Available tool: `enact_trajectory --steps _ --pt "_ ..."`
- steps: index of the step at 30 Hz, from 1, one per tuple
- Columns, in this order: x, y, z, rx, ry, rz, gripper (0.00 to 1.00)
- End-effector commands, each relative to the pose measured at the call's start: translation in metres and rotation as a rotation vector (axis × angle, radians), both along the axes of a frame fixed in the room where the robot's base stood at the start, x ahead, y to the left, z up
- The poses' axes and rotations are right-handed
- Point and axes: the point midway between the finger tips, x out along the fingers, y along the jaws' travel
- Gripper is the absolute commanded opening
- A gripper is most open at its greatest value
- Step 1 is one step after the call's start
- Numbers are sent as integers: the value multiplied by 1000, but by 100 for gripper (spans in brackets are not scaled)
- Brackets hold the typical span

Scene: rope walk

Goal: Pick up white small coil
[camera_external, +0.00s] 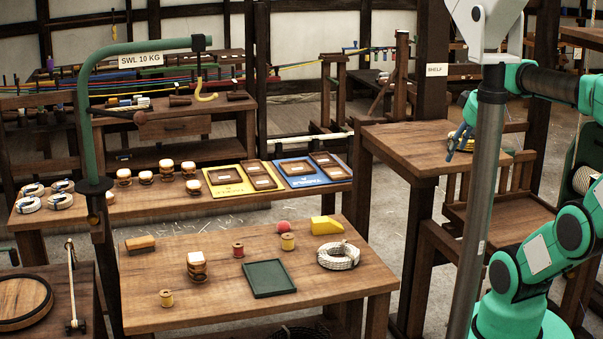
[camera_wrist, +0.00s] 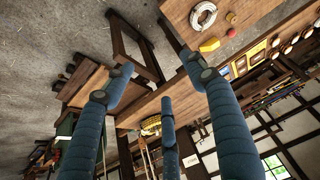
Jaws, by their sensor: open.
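A white rope coil (camera_external: 338,255) lies flat at the right end of the front wooden table (camera_external: 340,292). It also shows at the top of the wrist view (camera_wrist: 203,15). Several other white coils (camera_external: 60,201) sit at the left end of the long bench behind; I cannot tell which coil is the named one. My gripper (camera_external: 460,136) is above the tall side table at right, well apart from these white coils. Its blue fingers (camera_wrist: 158,88) are spread open with nothing between them. A yellowish coil (camera_wrist: 151,126) lies near the fingers, partly hidden by them.
The front table also holds a green tray (camera_external: 269,278), a yellow wedge (camera_external: 326,225), a red ball (camera_external: 283,227), spools and a brush. A green hoist post (camera_external: 93,140) stands at its left. The tall side table (camera_external: 405,146) has clear wood at its left.

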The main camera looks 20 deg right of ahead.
Motion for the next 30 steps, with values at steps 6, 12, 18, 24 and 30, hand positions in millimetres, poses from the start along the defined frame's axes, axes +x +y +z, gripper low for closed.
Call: enact_trajectory --steps 6,12,18,24,30 --pt "40 8 25 -17 50 55 56" --pt "87 18 47 -37 104 120 56" --pt "137 32 61 -57 158 187 56" --pt "187 47 67 -74 212 253 56" --pt "238 65 66 -91 264 322 56"
